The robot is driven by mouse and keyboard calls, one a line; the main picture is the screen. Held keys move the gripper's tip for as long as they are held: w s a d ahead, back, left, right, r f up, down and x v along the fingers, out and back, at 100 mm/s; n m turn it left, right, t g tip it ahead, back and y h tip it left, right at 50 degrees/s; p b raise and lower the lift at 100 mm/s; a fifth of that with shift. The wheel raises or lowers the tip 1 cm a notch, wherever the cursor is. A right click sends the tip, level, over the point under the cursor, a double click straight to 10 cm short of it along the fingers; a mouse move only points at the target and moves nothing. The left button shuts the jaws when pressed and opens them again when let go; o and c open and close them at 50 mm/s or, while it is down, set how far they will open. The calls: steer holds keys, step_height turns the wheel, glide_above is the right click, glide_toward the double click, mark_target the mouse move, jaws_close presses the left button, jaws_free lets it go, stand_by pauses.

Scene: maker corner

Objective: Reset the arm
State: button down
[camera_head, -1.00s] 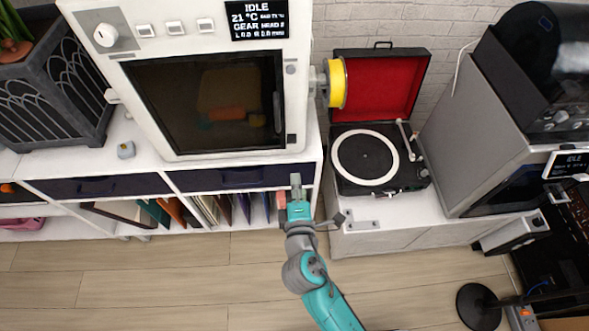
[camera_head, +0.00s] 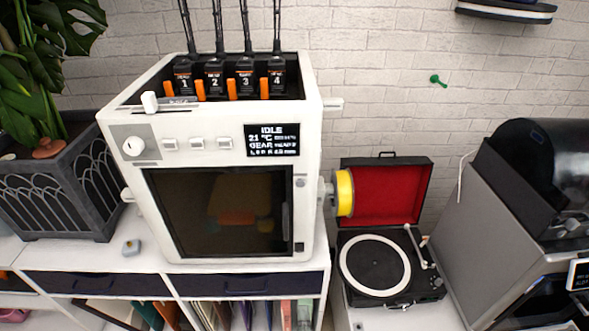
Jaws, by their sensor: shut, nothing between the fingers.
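My gripper and arm do not show in the head view now, so their pose and the jaws cannot be seen. The view holds the white 3D printer (camera_head: 222,216) with its dark door window (camera_head: 220,212) and a display reading IDLE (camera_head: 272,140). The printer stands on a white shelf unit (camera_head: 88,257).
An open record player (camera_head: 377,262) with a red-lined lid sits right of the printer. A yellow spool (camera_head: 344,192) is on the printer's right side. A grey machine (camera_head: 497,215) stands at the right. A plant box (camera_head: 62,190) stands at the left. Drawers (camera_head: 90,285) lie below.

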steer(key=s+d+f+m+g+y, duration=0.1)
steer(key=s+d+f+m, duration=0.2)
steer(key=s+d, duration=0.35)
steer(key=s+d+f+m+g+y, duration=0.1)
steer(key=s+d+f+m+g, duration=0.15)
steer(key=s, duration=0.65)
steer(key=s+d+r+m+t+h, duration=0.1)
steer(key=s+d+r+m, duration=0.2)
steer(key=s+m, duration=0.3)
steer(key=s+d+r+m+h, duration=0.1)
steer(key=s+d+r+m, duration=0.2)
steer(key=s+r+m, duration=0.3)
steer(key=s, duration=0.3)
steer(key=shift+r+t, duration=0.3)
steer(key=shift+t, duration=0.05)
